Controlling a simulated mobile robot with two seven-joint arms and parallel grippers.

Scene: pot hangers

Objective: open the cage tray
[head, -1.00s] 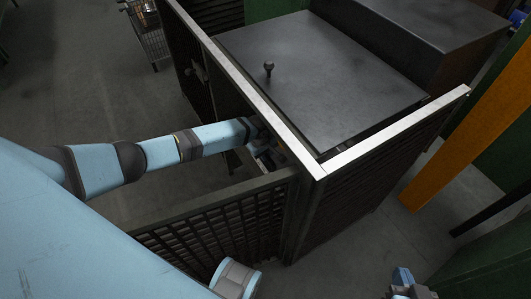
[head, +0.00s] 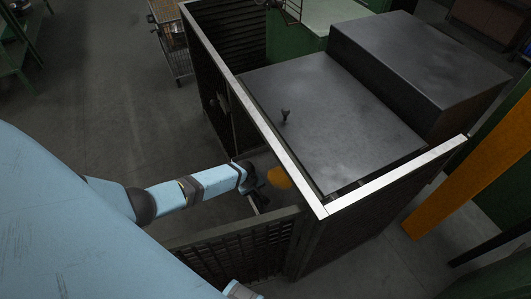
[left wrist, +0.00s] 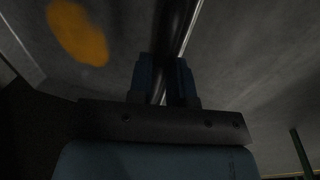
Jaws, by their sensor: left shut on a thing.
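The cage (head: 385,182) is dark, with slatted sides and a pale metal top rim. A slatted gate panel (head: 240,243) stands out from its near corner. My left gripper (head: 258,192) is at the open side, beyond this panel and below the rim. In the left wrist view my left gripper (left wrist: 165,80) is shut on a dark round bar (left wrist: 176,25). I cannot tell for sure whether this bar belongs to the tray. A grey surface with an orange oval patch (left wrist: 78,32) lies beyond the fingers; the patch also shows in the head view (head: 278,177). My right gripper is out of view.
A flat dark plate (head: 335,110) with a small knob (head: 285,116) lies within the cage rim. A dark box (head: 420,62) stands behind it. An orange beam (head: 475,165) stands at right. A wire rack (head: 172,42) is at upper left. The floor at left is clear.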

